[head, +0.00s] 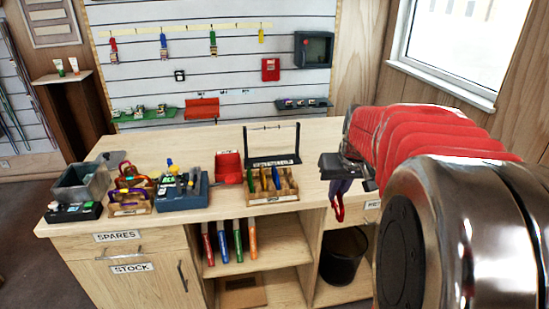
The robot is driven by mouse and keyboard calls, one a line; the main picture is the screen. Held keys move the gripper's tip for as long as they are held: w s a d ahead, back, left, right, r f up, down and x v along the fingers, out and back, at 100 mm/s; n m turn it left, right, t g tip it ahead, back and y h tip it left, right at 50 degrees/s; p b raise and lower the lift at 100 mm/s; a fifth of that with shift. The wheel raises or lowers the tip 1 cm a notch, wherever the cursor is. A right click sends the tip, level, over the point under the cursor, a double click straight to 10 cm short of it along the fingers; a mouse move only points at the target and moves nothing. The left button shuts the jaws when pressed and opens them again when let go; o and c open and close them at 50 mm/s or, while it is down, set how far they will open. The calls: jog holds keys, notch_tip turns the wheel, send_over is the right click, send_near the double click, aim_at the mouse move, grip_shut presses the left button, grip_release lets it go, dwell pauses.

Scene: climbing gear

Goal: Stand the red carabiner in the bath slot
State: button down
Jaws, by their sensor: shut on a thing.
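My gripper (342,183) is at the right of the bench, in front of its front edge, pointing down. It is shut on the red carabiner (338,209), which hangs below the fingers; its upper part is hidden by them. A dark blue box (197,204) with small items on top stands left of the middle of the bench, well to the left of my gripper. It may be the bath, but no readable label confirms this, and I cannot make out its slot.
A wooden rack (272,198) with several coloured pieces, a red box (229,167) and a black frame (272,161) stand mid-bench. A wooden holder with carabiners (131,196) and a grey bin (85,181) stand at left. The bench top (318,150) is clear behind my gripper.

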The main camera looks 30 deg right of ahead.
jog(key=w+a+f+n, duration=0.1)
jog(key=w+a+f, duration=0.2)
jog(key=a, duration=0.6)
jog(key=w+a+f+n+y, duration=0.1)
jog(key=w+a+f+n, duration=0.1)
jog(key=w+a, duration=0.4)
jog(key=w+a+f+n, duration=0.1)
jog(key=w+a+f, duration=0.4)
jog(key=a, duration=0.7)
jog(key=shift+a+n+y, duration=0.15)
jog(key=shift+n+y, duration=0.15)
jog(key=shift+a, duration=0.1)
